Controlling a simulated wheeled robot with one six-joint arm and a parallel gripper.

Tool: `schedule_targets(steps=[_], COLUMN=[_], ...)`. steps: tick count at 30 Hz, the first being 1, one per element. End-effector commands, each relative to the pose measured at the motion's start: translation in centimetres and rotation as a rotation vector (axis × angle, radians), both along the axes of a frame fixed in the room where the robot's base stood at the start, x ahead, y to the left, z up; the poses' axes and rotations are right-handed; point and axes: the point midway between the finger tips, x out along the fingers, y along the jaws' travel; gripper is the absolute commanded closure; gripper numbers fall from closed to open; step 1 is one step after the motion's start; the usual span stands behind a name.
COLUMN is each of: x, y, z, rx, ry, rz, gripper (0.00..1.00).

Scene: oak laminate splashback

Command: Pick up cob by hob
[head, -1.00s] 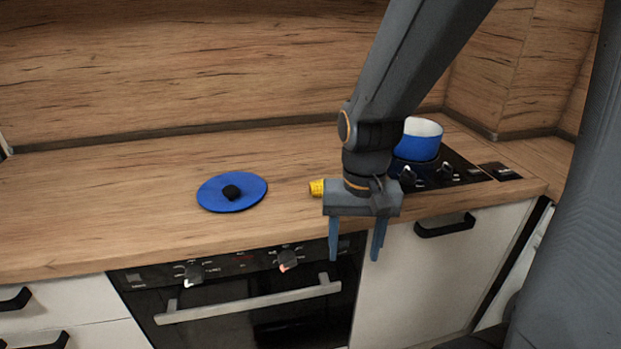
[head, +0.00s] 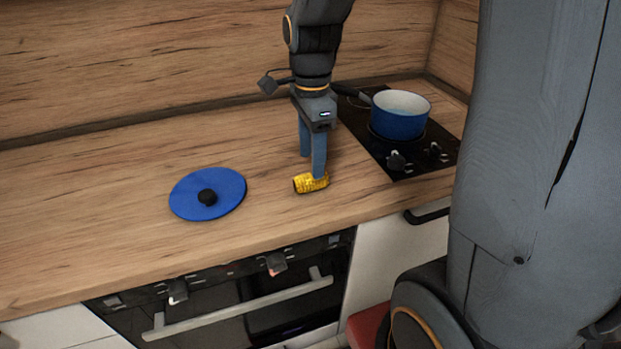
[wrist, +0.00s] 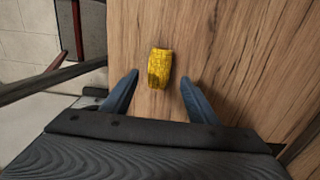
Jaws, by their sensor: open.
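The yellow corn cob (head: 309,184) is a short piece lying on the wooden worktop (head: 110,170), left of the black hob (head: 372,148). In the wrist view the cob (wrist: 160,68) lies ahead of the fingertips, roughly centred between them. My gripper (head: 312,168) is open and empty, pointing down above the worktop. In the head view one blue finger overlaps the cob's far side; whether it touches cannot be told. Both fingers of my gripper (wrist: 158,78) show in the wrist view with clear space between them.
A blue pan lid (head: 228,191) with a black knob lies on the worktop to the left. A blue pot (head: 397,122) with a white inside stands on the hob. The oven (head: 240,300) is below the worktop's front edge. Worktop between lid and cob is clear.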

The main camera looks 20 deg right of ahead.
Motion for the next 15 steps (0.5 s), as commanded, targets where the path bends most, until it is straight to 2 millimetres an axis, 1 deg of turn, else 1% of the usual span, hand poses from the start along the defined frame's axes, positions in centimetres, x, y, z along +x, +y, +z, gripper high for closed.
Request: schedule_targets(steps=[9,12,15], x=[-0.3,-0.2,-0.2], y=[0.1,0.1,0.1], z=[-3.8,-4.7,-5.1], rx=[0.000,0.000,0.000], ry=[0.004,0.002,-0.001], rz=[0.000,0.000,0.000], gripper=[0.46,0.46,0.46])
